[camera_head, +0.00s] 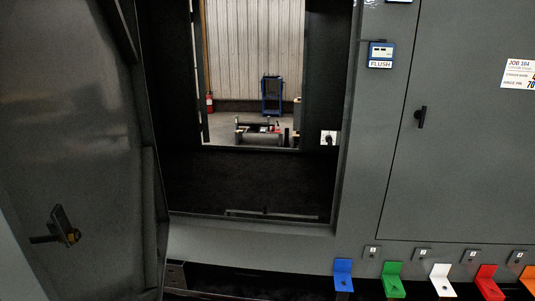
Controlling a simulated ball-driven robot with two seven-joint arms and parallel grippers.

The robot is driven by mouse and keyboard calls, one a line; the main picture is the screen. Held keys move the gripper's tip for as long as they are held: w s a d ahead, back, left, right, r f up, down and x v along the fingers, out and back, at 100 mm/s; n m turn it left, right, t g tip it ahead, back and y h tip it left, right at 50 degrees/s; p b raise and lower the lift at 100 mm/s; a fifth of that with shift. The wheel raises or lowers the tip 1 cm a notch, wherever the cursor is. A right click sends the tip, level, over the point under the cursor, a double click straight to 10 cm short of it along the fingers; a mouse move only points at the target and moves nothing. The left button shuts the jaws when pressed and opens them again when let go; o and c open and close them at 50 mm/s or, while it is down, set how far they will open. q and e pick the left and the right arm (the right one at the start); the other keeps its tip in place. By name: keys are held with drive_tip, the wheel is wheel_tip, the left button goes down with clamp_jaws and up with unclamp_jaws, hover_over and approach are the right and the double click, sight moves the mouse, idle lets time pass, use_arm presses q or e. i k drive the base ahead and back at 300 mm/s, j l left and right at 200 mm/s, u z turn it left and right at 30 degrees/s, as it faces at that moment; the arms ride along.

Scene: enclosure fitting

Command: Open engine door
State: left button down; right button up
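A grey door panel (75,130) stands swung open at the left. A latch handle (60,226) with a brass-coloured part is on its lower face. To its right is a dark, open compartment (255,180) with a window-like opening at its back. A second grey door (460,150) at the right is shut flush in its frame and carries a black handle (421,117). Which of the two is the engine door I cannot tell. Neither of my grippers is in view.
A small blue-framed device (381,52) labelled FLUSH sits on the post between the doors. Several coloured brackets, including a blue one (343,275) and a green one (393,280), stick out along the bottom right. A job label (519,74) is on the right door.

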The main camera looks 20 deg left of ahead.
sight(77, 134)
drive_tip(key=i+l+u, duration=0.1)
drive_tip(key=i+u, duration=0.15)
drive_tip(key=u, duration=0.2)
drive_tip(key=i+l+u, duration=0.15)
drive_tip(key=u, duration=0.3)
drive_tip(key=i+l+u, duration=0.2)
drive_tip(key=u, duration=0.25)
drive_tip(key=i+l+u, duration=0.1)
drive_tip(key=l+u, duration=0.35)
drive_tip(key=i+l+u, duration=0.1)
drive_tip(key=l+u, duration=0.15)
drive_tip(key=u, duration=0.2)
